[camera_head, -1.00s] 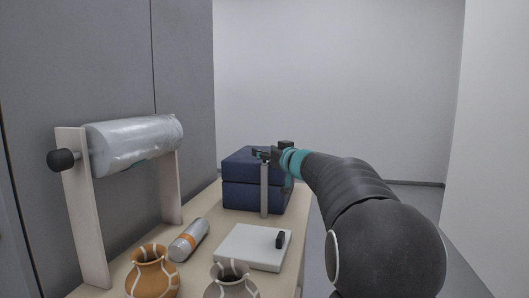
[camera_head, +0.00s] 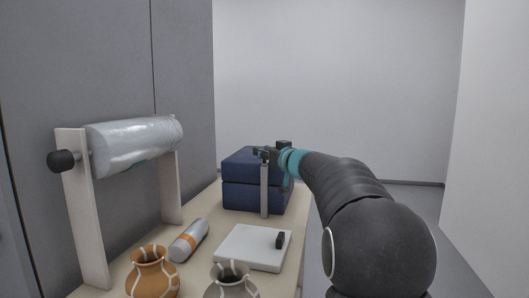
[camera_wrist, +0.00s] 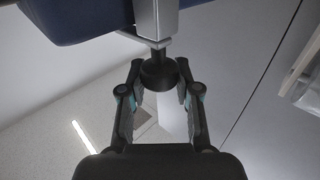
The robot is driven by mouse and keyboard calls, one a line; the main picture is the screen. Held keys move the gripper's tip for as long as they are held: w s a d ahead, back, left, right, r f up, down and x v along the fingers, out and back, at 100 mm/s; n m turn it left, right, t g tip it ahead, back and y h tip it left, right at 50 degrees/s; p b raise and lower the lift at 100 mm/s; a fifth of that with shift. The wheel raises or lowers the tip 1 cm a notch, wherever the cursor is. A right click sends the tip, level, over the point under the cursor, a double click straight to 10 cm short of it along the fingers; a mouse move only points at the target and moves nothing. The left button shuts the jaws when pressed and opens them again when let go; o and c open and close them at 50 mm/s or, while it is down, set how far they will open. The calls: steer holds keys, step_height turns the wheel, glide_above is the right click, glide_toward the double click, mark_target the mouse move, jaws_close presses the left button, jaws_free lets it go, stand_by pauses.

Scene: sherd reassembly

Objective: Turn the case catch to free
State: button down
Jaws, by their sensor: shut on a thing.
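The blue case (camera_head: 238,194) stands at the far end of the table, with a seam between its upper and lower halves. A pale grey upright bar (camera_head: 264,192) stands along its near side; I take it to be part of the catch. My gripper (camera_head: 264,153) is at the top of that bar. In the wrist view the case (camera_wrist: 75,18) shows at the top edge, with the grey bar and a bracket (camera_wrist: 150,40). My gripper (camera_wrist: 160,68) is shut on a round black knob (camera_wrist: 158,75) below the bracket. The fingertips partly hide the catch in the head view.
A white board with a small black block (camera_head: 250,252), an orange-banded cylinder (camera_head: 189,240), an orange pot (camera_head: 152,276) and a grey pot (camera_head: 231,284) are nearer on the table. A roll on a stand (camera_head: 135,147) is at left. Floor at right is clear.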

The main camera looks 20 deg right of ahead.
steer(key=shift+r+y, duration=0.15)
steer(key=shift+y, duration=0.15)
steer(key=shift+d+n+g+y+p, duration=0.1)
steer(key=shift+n+g+y+p, duration=0.2)
steer(key=shift+n+y+p, duration=0.4)
steer(key=n+g+y, duration=0.1)
steer(key=n+y, duration=0.1)
steer(key=y, duration=0.1)
steer(key=shift+w+n+g+y, duration=0.1)
steer(key=shift+n+g+y, duration=0.2)
steer(key=shift+g+y, duration=0.1)
steer(key=n+g+y, duration=0.3)
steer(key=y, duration=0.1)
steer(key=shift+f+n+g, duration=0.2)
steer(key=shift+n+g, duration=0.2)
steer(key=shift+n+g+y, duration=0.8)
steer(key=shift+g+y, duration=0.1)
steer(key=shift+g, duration=0.2)
steer(key=shift+r+n+g+y, duration=0.1)
steer(key=shift+n+g+y, duration=0.35)
steer(key=shift+g, duration=0.25)
steer(key=c, duration=0.8)
jaws_free()
